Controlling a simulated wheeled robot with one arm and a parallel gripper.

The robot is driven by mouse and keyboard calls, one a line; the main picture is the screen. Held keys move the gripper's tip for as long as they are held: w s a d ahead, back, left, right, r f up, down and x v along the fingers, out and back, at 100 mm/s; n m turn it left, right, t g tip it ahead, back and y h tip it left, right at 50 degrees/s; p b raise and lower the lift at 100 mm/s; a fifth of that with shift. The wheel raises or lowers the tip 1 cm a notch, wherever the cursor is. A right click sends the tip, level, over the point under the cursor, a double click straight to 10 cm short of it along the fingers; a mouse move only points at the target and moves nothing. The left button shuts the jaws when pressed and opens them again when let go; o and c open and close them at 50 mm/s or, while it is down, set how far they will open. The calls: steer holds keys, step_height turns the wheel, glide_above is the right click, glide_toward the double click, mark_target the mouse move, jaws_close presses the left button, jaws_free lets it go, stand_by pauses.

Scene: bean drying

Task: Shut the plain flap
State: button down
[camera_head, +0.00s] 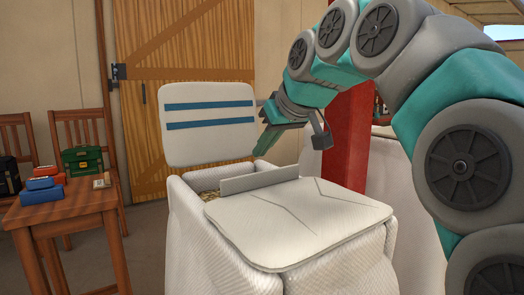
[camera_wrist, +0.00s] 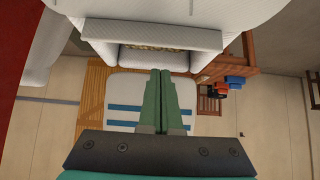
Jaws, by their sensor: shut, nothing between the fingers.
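The plain flap (camera_head: 300,220) is white with thin crease lines and lies nearly flat over the front part of a white textured bin (camera_head: 190,235). I cannot tell whether it touches the rim all round. The striped flap (camera_head: 210,145), white with two blue bands, stands upright at the bin's back; it also shows in the wrist view (camera_wrist: 122,88). My gripper (camera_head: 263,150) is shut and empty, above the bin beside the striped flap's right edge, apart from the plain flap. In the wrist view my gripper's fingers (camera_wrist: 162,75) are together, partly covering the striped flap.
A low upright divider (camera_head: 258,179) stands behind the plain flap. Beans (camera_head: 207,195) show in the open back part. A wooden table (camera_head: 75,207) with blue and red boxes (camera_head: 42,189) is at the left. A red post (camera_head: 347,145) stands behind my arm.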

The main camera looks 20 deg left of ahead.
steer(key=v, duration=1)
steer(key=shift+r+b, duration=0.3)
steer(key=shift+r, duration=0.15)
